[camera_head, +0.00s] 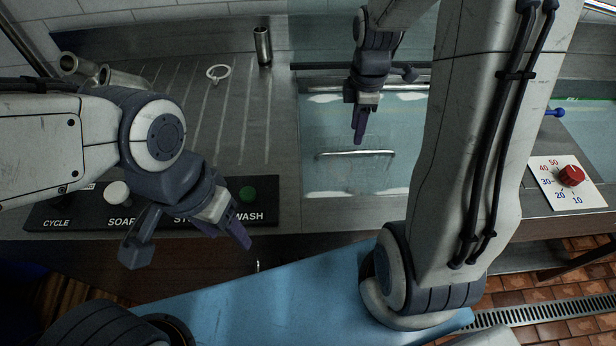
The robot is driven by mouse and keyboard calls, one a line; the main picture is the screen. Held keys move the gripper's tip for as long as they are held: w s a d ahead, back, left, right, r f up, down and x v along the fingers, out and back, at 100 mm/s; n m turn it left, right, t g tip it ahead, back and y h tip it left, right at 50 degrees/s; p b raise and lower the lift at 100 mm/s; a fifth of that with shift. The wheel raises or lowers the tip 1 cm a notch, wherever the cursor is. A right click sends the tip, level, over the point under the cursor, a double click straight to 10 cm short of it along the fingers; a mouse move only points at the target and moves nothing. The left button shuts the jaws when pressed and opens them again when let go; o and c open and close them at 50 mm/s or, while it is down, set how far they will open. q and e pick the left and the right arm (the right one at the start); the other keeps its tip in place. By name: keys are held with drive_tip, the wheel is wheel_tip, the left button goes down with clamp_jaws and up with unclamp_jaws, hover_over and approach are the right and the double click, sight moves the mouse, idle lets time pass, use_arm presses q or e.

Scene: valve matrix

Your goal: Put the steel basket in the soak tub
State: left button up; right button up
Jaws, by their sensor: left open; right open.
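The soak tub (310,150) looks like the sunken basin of clear bluish water in the middle, partly hidden by my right arm. A thin steel bar (356,153), like a basket handle, shows in it. The basket's body is hard to make out, and I cannot tell whether it is under the water. My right gripper (360,128) points down over this basin, seen edge-on, open, just behind the bar in the picture. My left gripper (190,238) is open and empty, in front of the control panel's edge.
A steel cylinder (263,46) and a white ring (218,72) are on the ribbed drainboard (190,110). A red dial (571,176) and a blue handle (555,112) are at right.

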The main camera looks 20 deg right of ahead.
drive_tip(key=s+a+r+m, duration=0.2)
drive_tip(key=s+a, duration=0.1)
drive_tip(key=a, duration=0.4)
drive_tip(key=s+a+r+m, duration=0.1)
drive_tip(key=s+a+r, duration=0.1)
drive_tip(key=s+a, duration=0.35)
drive_tip(key=s+a+r+m+y, duration=0.1)
drive_tip(key=s+a+m, duration=0.3)
drive_tip(key=s+a, duration=0.4)
drive_tip(key=s+r, duration=0.1)
drive_tip(key=s, duration=0.1)
drive_tip(key=shift+s+a+m, duration=0.15)
drive_tip(key=shift+s+m, duration=0.15)
drive_tip(key=shift+s, duration=0.1)
